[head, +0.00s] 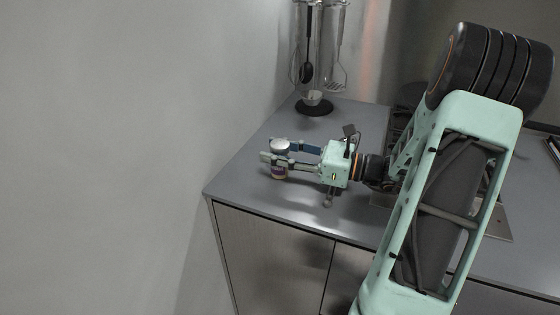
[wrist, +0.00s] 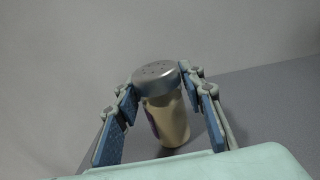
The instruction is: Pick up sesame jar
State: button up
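The sesame jar (wrist: 169,122) has a silver shaker lid with holes and a pale, cream body with a dark purple label at its left. It stands on the grey counter and also shows in the head view (head: 280,146), near the counter's left end. My gripper (wrist: 160,105) is open, with one blue-padded finger on each side of the jar. In the wrist view a gap shows at the left finger; the right finger is close to the jar, and I cannot tell whether it touches. In the head view my gripper (head: 274,153) partly hides the jar's body.
The grey counter (head: 245,190) ends in a front edge and a left edge near the jar. A utensil holder (head: 315,107) with hanging tools stands behind, by the wall. Free counter lies between it and my gripper.

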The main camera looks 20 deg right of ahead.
jog(key=x, duration=0.4)
jog(key=shift+w+a, duration=0.25)
jog(key=shift+c, duration=0.4)
grip_shut()
